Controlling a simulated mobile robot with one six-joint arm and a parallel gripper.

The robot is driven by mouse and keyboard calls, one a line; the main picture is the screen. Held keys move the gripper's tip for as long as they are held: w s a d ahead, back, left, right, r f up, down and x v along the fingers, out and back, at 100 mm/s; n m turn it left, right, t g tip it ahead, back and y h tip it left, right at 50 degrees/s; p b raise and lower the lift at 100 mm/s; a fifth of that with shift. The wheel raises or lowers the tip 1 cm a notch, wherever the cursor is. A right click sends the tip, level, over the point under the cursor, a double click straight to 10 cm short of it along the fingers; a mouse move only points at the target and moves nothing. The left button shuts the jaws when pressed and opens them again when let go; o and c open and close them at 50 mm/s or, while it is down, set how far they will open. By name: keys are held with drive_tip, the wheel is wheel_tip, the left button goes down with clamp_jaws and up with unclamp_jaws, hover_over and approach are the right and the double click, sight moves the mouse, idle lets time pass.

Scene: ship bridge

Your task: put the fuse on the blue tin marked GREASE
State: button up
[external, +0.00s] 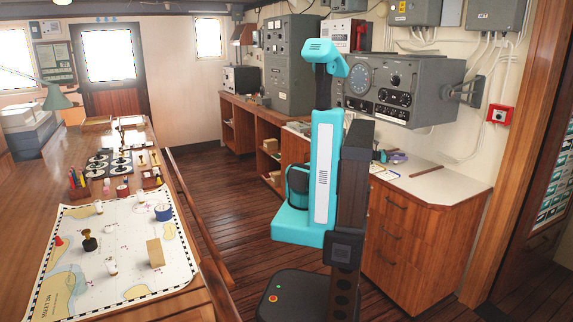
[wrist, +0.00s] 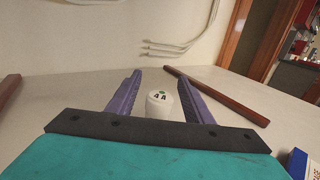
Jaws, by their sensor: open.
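The fuse, a small white rounded piece with a green dot and dark marks on top (wrist: 158,103), stands on the pale counter in the wrist view. My gripper (wrist: 160,80) is open, with its purple fingers on either side of the fuse and gaps showing. In the external view my gripper (external: 393,157) is low over the counter at the right, partly behind my arm; I cannot make out the fuse there.
A brown wooden strip (wrist: 216,95) lies right of the fuse, and a blue-and-white box (wrist: 302,165) is at lower right. The chart (external: 130,285) also holds a wooden block (external: 155,252), a dark stamp (external: 89,243) and a red cone (external: 58,242). Wooden floor separates desk and counter.

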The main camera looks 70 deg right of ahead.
drive_tip(key=shift+c, duration=0.2)
idle(0.4)
clamp_jaws()
drive_tip(key=shift+r, duration=0.15)
drive_tip(key=shift+r+b, duration=0.4)
drive_tip(key=shift+r, duration=0.4)
drive_tip(key=shift+r+b, duration=0.3)
drive_tip(key=shift+r, duration=0.6)
drive_tip(key=w+a+b, duration=0.1)
drive_tip(key=w, duration=0.5)
drive_tip(key=w+a+b, duration=0.1)
drive_tip(key=w, duration=0.4)
drive_tip(key=w+a+b, duration=0.1)
drive_tip(key=w, duration=0.5)
drive_tip(key=shift+w+a+f+b, duration=0.1)
drive_tip(key=shift+w+a+b, duration=0.15)
drive_tip(key=shift+w+b, duration=0.05)
